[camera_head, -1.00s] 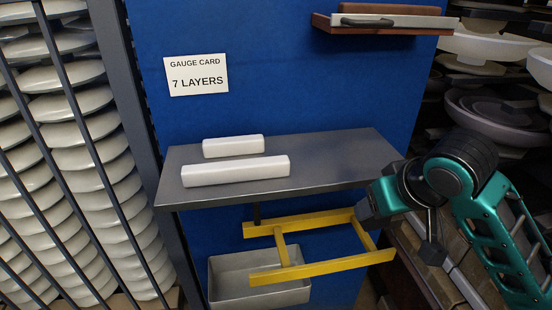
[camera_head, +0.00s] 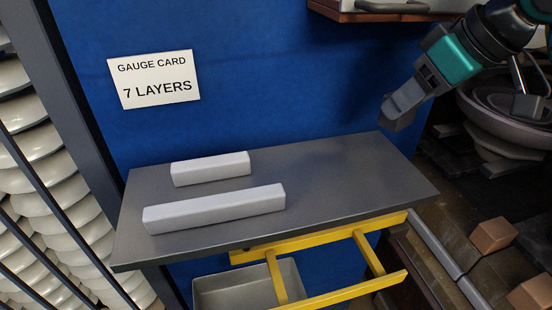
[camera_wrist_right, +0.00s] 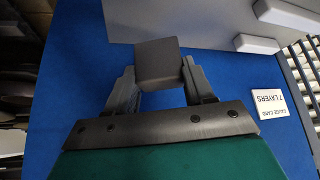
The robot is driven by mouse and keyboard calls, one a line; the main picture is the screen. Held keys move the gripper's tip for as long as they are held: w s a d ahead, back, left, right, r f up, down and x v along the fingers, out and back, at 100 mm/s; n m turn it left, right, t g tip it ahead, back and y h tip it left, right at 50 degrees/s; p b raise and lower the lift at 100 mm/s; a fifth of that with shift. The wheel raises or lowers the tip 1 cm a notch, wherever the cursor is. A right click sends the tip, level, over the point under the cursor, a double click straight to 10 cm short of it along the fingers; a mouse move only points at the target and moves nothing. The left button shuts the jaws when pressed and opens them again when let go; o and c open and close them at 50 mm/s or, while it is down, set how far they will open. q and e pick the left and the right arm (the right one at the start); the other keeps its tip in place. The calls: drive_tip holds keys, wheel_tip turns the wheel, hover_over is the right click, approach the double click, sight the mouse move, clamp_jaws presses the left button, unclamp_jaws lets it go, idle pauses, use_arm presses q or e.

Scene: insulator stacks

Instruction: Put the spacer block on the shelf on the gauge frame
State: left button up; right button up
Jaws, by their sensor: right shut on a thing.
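My right gripper (camera_head: 399,108) is raised above the right end of the grey shelf (camera_head: 330,172), clear of it. In the right wrist view its fingers (camera_wrist_right: 160,85) are shut on a dark grey block (camera_wrist_right: 158,62); I cannot tell whether this is the spacer block. Two pale bars lie on the shelf, a short one (camera_head: 210,169) behind a longer one (camera_head: 214,209). The yellow frame (camera_head: 345,292), which looks like the gauge frame, sticks out below the shelf's front edge. My left gripper is not in view.
A gauge card (camera_head: 155,79) reading 7 LAYERS is on the blue panel (camera_head: 270,80). A grey bin (camera_head: 232,290) sits under the shelf. A brown ledge with a handle (camera_head: 390,8) is at the top. Brown blocks (camera_head: 492,235) lie at lower right. The shelf's right half is bare.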

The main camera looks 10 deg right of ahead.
sight(405, 126)
drive_tip(key=shift+w, duration=0.15)
drive_tip(key=shift+s+f, duration=0.2)
wheel_tip(405, 126, down, 5)
drive_tip(key=shift+r, duration=0.2)
drive_tip(key=shift+f, duration=2)
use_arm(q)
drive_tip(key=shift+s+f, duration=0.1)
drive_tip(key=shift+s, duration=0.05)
use_arm(e)
drive_tip(key=shift+f, duration=0.45)
